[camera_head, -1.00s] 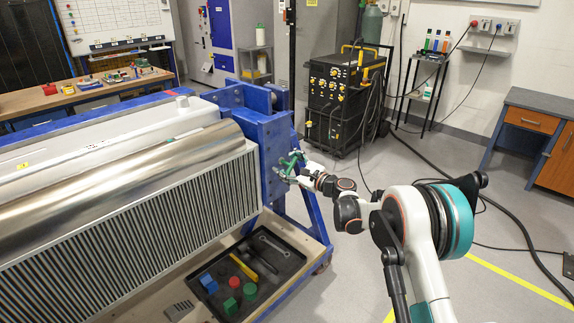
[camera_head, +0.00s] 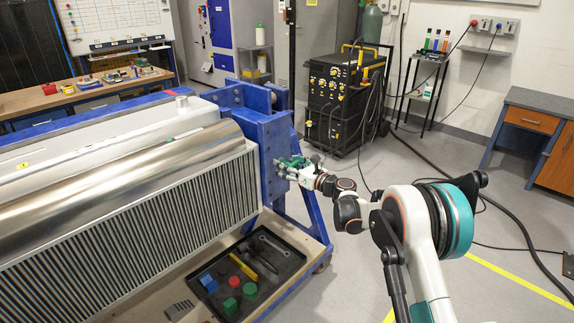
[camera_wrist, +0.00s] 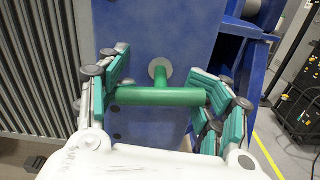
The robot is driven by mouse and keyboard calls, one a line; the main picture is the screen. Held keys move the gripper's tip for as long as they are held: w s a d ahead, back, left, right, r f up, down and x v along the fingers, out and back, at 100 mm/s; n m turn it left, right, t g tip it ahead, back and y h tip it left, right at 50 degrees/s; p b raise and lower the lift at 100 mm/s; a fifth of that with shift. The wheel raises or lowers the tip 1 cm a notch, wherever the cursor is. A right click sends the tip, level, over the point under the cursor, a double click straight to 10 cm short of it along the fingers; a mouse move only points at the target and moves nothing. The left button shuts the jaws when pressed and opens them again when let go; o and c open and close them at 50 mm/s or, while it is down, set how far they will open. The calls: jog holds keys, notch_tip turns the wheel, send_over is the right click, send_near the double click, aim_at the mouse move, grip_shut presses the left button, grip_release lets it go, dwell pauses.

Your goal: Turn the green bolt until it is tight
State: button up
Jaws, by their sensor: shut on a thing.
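The green bolt (camera_wrist: 160,96) is a T shape in the wrist view, with its crossbar lying level and its stem running to a round grey collar on the blue plate (camera_wrist: 135,40). My gripper (camera_wrist: 158,98) is shut on the crossbar, one padded finger at each end of it. In the head view my gripper (camera_head: 284,165) is at the blue end frame (camera_head: 272,140), and its fingers largely hide the bolt (camera_head: 294,160).
A black tray (camera_head: 285,262) with blocks and tools lies below on the wooden base. The ribbed metal roller housing (camera_head: 130,240) fills the left. A black welding unit (camera_head: 338,100) stands behind.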

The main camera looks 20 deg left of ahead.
jog(key=shift+s+f, duration=0.1)
dwell(0.4)
jog(key=o, duration=1.2)
jog(key=shift+c, duration=0.2)
jog(key=v, duration=1.2)
